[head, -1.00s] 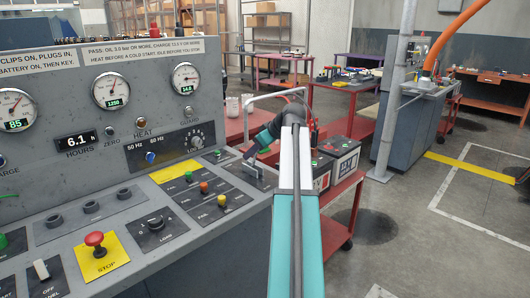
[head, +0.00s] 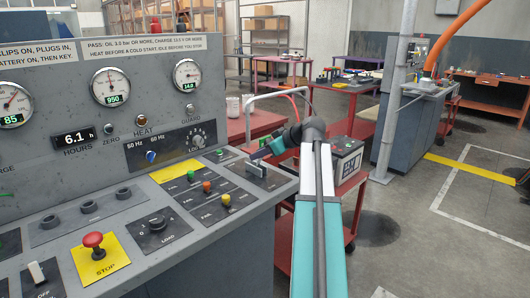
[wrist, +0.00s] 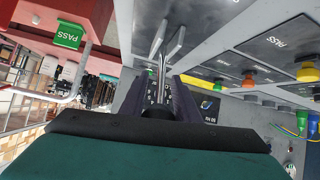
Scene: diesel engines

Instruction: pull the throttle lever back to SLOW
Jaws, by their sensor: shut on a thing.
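The throttle lever stands at the right end of the grey console. Its thin metal rod (wrist: 162,68) shows in the wrist view, rising from a slotted bracket to between my jaws. My gripper (head: 261,157) is over the lever's dark panel (head: 266,182) in the head view. In the wrist view my gripper (wrist: 160,98) is shut around the lever's dark end. In the head view the jaws and teal body hide most of the lever. The SLOW marking cannot be read in either view.
A middle dial (head: 110,87) reads 950. A red stop button (head: 94,241) and several coloured knobs sit left of the lever. A red cart (head: 349,192) with a battery (head: 346,159) stands just right of the console. Open floor lies further right.

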